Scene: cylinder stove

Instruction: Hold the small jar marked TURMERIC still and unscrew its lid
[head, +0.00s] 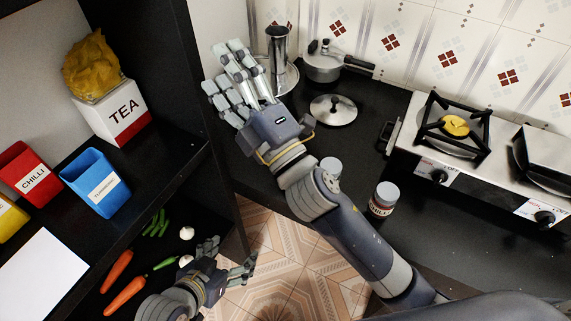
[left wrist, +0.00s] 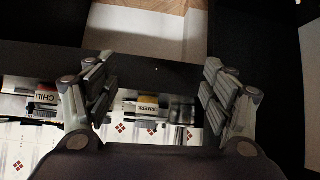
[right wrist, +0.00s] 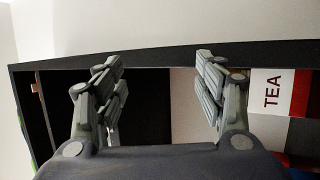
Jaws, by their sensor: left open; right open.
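The small turmeric jar (head: 331,165) stands on the dark counter. In the head view mostly its grey lid shows beside my right forearm, which hides part of it. In the left wrist view the jar (left wrist: 142,106) shows upside down, with a yellow label partly readable as "MERIC", between my open left fingers but well beyond them. My left gripper (head: 230,257) is open and empty, low beside the shelf and over the floor. My right gripper (head: 224,68) is open and empty, raised above the counter's left end. Its wrist view shows the shelf and no small jar.
A chilli jar (head: 383,199) with a red label stands to the right. A pot lid (head: 334,110), a saucepan (head: 323,66) and a steel cylinder (head: 277,48) are behind. The stove (head: 470,150) is at right. The dark shelf holds a TEA box (head: 112,113), bins and vegetables.

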